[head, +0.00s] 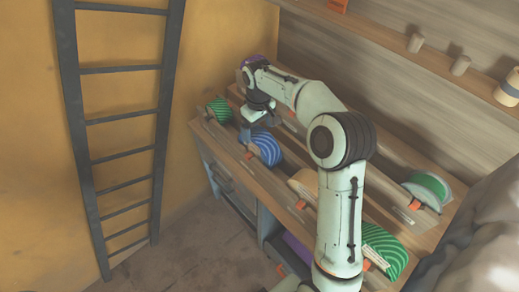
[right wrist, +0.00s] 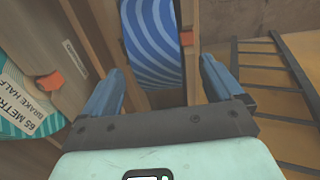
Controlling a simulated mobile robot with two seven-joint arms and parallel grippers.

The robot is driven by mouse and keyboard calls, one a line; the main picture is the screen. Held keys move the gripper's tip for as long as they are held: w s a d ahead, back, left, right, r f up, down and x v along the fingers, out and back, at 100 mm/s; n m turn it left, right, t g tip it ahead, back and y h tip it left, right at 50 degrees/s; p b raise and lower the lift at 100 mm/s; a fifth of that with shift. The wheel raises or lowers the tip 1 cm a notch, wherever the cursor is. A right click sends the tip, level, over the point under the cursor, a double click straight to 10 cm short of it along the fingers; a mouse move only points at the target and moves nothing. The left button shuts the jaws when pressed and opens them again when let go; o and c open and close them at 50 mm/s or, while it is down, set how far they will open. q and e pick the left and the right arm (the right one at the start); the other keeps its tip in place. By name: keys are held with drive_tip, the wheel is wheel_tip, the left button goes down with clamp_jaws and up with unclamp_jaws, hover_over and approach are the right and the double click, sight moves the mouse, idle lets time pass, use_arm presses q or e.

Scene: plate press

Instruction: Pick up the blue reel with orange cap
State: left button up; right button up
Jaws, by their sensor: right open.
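The blue reel (head: 265,148) has lighter stripes and an orange cap (head: 250,155) at its end. It sits in the wooden rack, near the rack's far left end. My right gripper (head: 246,131) is open and empty, just above and beside the reel in the head view. In the right wrist view the blue reel (right wrist: 152,42) shows ahead, between the two spread fingers (right wrist: 162,75). Its orange cap (right wrist: 186,38) is on the right there. I cannot tell how far the fingertips are from the reel. My left gripper is not in view.
A green reel (head: 219,110) lies behind the blue one. Another green reel (head: 385,250) is near the front, and a green-and-white spool (head: 428,190) is at the right. Wooden rack rails (right wrist: 200,60) run close beside the fingers. A dark ladder (head: 118,120) leans at the left wall.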

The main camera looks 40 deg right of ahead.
sight(259, 134)
drive_tip(key=f, duration=0.4)
drive_tip(key=shift+d+f, duration=0.25)
drive_tip(key=shift+c, duration=0.3)
clamp_jaws()
drive_tip(key=shift+r, duration=0.1)
